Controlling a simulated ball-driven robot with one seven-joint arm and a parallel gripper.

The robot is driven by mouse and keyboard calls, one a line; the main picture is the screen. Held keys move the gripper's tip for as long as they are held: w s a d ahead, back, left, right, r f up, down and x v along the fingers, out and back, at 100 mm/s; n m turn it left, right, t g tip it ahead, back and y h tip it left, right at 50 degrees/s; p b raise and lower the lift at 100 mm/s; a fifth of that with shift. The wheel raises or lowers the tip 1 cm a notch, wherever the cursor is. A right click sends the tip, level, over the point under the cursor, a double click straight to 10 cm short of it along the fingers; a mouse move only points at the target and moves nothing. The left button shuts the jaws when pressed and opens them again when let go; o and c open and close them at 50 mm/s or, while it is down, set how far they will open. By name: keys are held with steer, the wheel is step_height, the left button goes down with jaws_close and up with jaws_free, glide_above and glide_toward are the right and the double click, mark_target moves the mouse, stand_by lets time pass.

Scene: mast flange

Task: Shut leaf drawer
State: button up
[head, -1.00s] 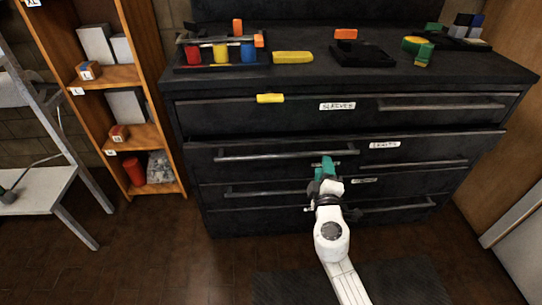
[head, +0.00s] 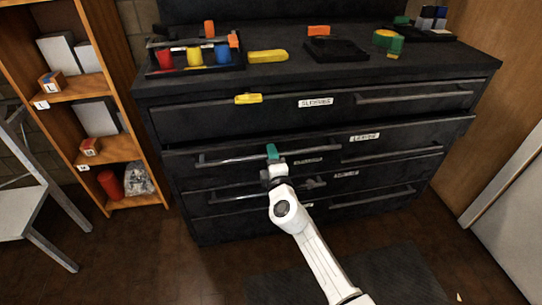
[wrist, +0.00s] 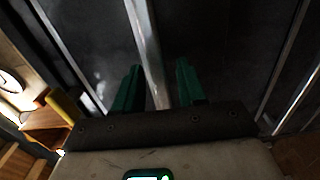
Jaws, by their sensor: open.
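The black cabinet (head: 420,93) has several stacked drawers with metal bar handles. The second drawer (head: 410,137), with a white label (head: 364,137) that seems to read "LEAVES", stands out a little past the drawer above. My gripper (head: 272,151) is at this drawer's long left handle (head: 228,160), right of the handle's middle. In the wrist view, the two teal fingers of my gripper (wrist: 157,85) are apart, and a metal bar (wrist: 148,50) shows between them. I cannot tell whether they touch it. My wrist hides part of the drawers below.
The cabinet top holds a tray (head: 195,69) of coloured cups, a yellow block (head: 267,56) and a black holder (head: 336,49). A yellow piece (head: 248,98) is on the top drawer's front. An orange shelf (head: 120,150) stands left; a dark mat (head: 350,275) lies on the floor.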

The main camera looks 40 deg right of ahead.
steer(key=shift+w+d, duration=0.25)
steer(key=shift+w, duration=0.05)
jaws_close()
stand_by(0.3)
